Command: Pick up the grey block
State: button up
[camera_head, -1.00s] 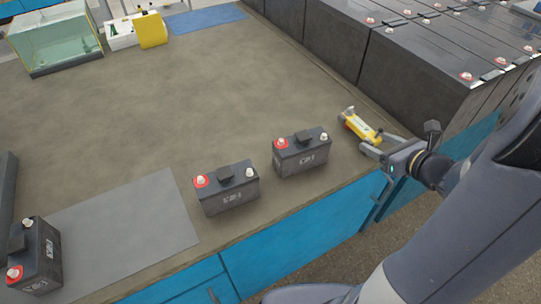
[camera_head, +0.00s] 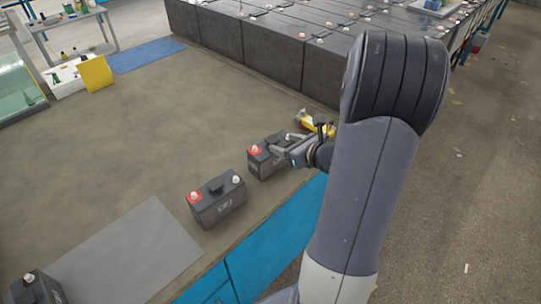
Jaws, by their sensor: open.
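Three dark grey, block-shaped batteries with red and pale terminals stand on the bench. The right one (camera_head: 261,166) is near the front edge, the middle one (camera_head: 222,208) is to its left, and the left one (camera_head: 41,291) is partly cut off at the lower left. I cannot tell which of them is the grey block. My gripper (camera_head: 281,146) is open at the right battery, its fingers over the top and right part of it. My gripper hides that end, and I cannot tell whether it touches.
A yellow tool (camera_head: 306,119) lies just behind my gripper, partly hidden by my arm. A flat grey mat (camera_head: 140,252) lies at the left. Large dark battery rows (camera_head: 271,58) stand behind the bench. The bench's middle (camera_head: 130,140) is clear.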

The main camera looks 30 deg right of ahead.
aim_at(274, 140)
jog(key=x, duration=0.5)
jog(key=shift+w+a+f, duration=0.1)
grip_shut()
dwell(0.5)
dwell(0.8)
